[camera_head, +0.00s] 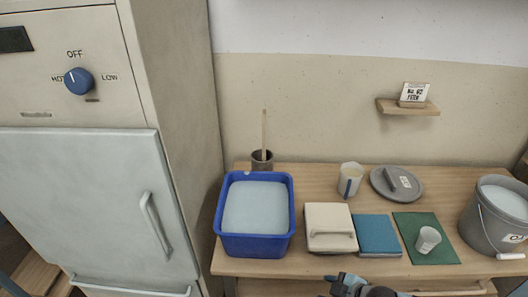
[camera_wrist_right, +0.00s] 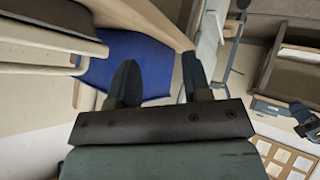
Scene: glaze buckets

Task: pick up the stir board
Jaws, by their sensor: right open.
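The stir board (camera_head: 264,130) looks to be the thin wooden strip standing upright in a dark pot (camera_head: 262,160) at the back left of the table. Its lower end is hidden in the pot. My right gripper (camera_wrist_right: 160,78) is open in the right wrist view, with nothing between its fingers. In the head view, part of an arm of mine shows at the bottom edge, in front of the table and well apart from the stir board. My left gripper is not clearly seen in either view.
A blue tub (camera_head: 255,243) of pale liquid stands in front of the pot. To its right are a cream block (camera_head: 325,220), a blue pad (camera_head: 376,236), a green mat (camera_head: 445,250) with a cup, and a grey bucket (camera_head: 486,232). A tall cabinet (camera_head: 80,180) stands left.

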